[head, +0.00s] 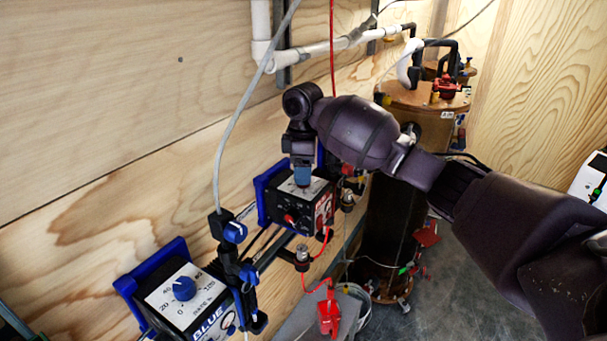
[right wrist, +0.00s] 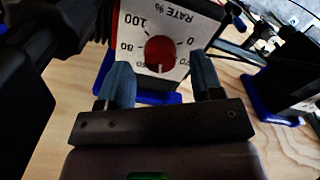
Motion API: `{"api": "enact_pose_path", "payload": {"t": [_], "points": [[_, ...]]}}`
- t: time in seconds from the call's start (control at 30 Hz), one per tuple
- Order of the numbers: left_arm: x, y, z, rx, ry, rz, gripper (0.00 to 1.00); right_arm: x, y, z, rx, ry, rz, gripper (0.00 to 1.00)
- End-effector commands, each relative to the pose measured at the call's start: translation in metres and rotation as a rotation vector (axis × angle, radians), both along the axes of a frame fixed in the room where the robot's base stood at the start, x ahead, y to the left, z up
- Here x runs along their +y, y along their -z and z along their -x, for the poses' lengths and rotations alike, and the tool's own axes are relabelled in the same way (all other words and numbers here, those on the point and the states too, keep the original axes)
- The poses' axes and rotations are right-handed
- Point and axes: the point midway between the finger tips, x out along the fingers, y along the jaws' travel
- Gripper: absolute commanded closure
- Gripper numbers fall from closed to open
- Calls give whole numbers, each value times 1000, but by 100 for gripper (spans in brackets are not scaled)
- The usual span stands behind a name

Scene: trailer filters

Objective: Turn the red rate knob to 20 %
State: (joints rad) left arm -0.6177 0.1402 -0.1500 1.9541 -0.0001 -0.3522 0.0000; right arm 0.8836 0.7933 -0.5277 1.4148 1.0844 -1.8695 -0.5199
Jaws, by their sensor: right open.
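The red rate knob (right wrist: 160,52) sits on a white dial plate (right wrist: 172,22) marked "RATE %", upside down in the right wrist view. Its pale mark points down in the picture, between a partly hidden label at lower left and another at lower right; the number there is not readable. My right gripper (right wrist: 160,68) is open, its blue-grey fingers on either side of the knob with gaps showing. In the head view my right gripper (head: 303,177) points down over the black pump box (head: 312,212) and hides the knob. My left gripper is not in view.
A second pump (head: 190,300) with a blue knob (head: 184,288) stands at lower left. A grey hose (head: 228,125) and a black valve post (head: 228,262) stand between the pumps. A brown tank (head: 425,100) is behind my right arm. A plywood wall backs everything.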

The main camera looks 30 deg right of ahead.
Motion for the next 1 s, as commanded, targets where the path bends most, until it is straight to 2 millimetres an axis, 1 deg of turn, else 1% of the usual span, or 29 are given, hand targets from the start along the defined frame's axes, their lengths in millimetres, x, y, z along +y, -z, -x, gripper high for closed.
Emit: {"api": "enact_pose_path", "payload": {"t": [0.03, 0.3, 0.4, 0.5, 0.7, 1.0], "points": [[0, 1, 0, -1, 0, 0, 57, 0, -9, -1, -5, -1, -1, 40], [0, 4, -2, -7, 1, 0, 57, 0, -58, -1, -5, 1, 1, 40], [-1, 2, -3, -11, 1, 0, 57, 0, -73, 0, -4, 1, 1, 40], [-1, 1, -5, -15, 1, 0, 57, 0, -84, 0, -4, 1, 1, 40], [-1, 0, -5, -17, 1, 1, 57, -1, -92, 0, -1, 1, 1, 40], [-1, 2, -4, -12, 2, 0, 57, 0, -92, 0, -2, 3, 1, 40]]}}
